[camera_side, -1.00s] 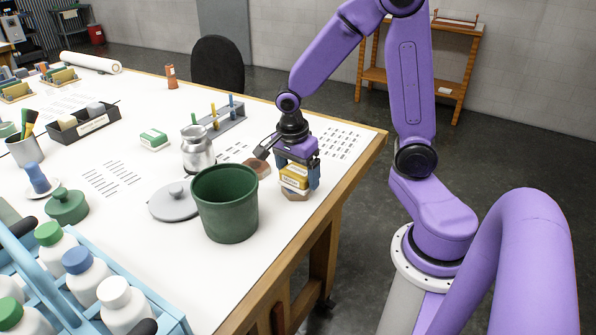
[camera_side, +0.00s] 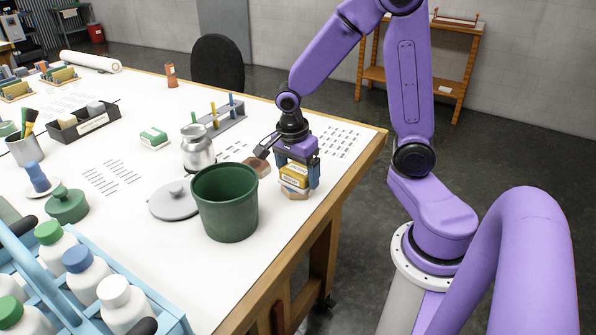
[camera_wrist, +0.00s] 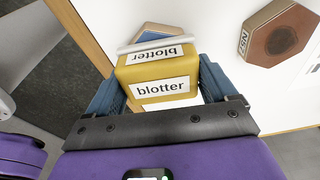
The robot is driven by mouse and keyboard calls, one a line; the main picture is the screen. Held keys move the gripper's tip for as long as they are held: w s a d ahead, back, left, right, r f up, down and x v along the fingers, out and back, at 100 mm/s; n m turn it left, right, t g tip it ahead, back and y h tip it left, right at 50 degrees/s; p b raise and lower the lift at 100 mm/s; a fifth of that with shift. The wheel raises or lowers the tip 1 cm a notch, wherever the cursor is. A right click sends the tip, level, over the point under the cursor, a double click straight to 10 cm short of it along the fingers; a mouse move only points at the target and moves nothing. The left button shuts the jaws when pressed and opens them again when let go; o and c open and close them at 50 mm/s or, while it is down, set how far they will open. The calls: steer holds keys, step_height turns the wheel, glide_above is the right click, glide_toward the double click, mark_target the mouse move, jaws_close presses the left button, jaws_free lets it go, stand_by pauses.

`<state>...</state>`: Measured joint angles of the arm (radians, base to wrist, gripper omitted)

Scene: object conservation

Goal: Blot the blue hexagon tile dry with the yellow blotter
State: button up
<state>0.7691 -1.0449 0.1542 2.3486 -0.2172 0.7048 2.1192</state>
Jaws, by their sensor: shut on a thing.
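The yellow blotter (camera_side: 294,175) is a block with white "blotter" labels, which read clearly in the wrist view (camera_wrist: 140,72). My gripper (camera_side: 298,180) is shut on it, with a blue finger on either side in the wrist view (camera_wrist: 160,88). A hexagon tile (camera_side: 294,195) with a tan rim lies directly under the blotter near the table's right edge. In the wrist view, part of its blue face (camera_wrist: 153,35) shows beyond the blotter's pale pad; the rest is hidden. The blotter is at or just over the tile; I cannot tell whether they touch.
Another hexagon tile (camera_wrist: 280,40) with a dark red-brown face lies beside it. A green bucket (camera_side: 226,205), a grey lid (camera_side: 172,203) and a metal can (camera_side: 197,150) stand to the left. The table edge (camera_side: 335,200) is close on the right.

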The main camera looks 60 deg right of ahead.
steer(key=shift+r, duration=3.5)
